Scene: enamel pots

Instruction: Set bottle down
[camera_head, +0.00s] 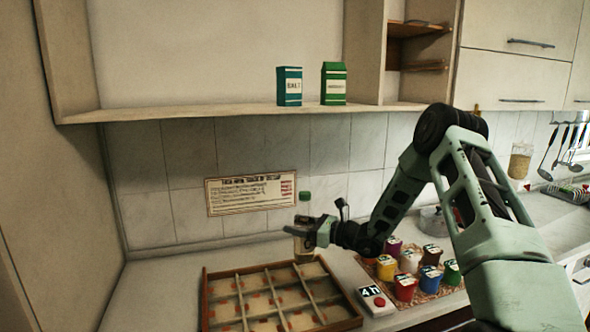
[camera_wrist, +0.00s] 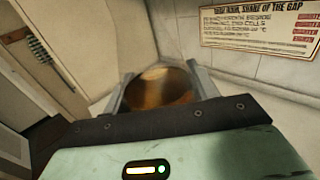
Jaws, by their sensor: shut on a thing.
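A bottle (camera_head: 304,204) with a green cap stands upright in my gripper (camera_head: 304,231) in the head view. My gripper is shut on the bottle around its middle. The bottle's lower part is at the back right of a wooden divided tray (camera_head: 207,290); I cannot tell whether its base touches the tray. In the wrist view, a round amber-brown shape (camera_wrist: 160,87), which appears to be the held bottle, shows between the two fingers.
A small box with a "4"-marked display and red button (camera_head: 376,301) sits right of the tray. Several coloured pots (camera_head: 430,280) stand on a patterned mat farther right. A sign (camera_head: 250,193) hangs on the tiled wall. A shelf above holds two cartons (camera_head: 334,84).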

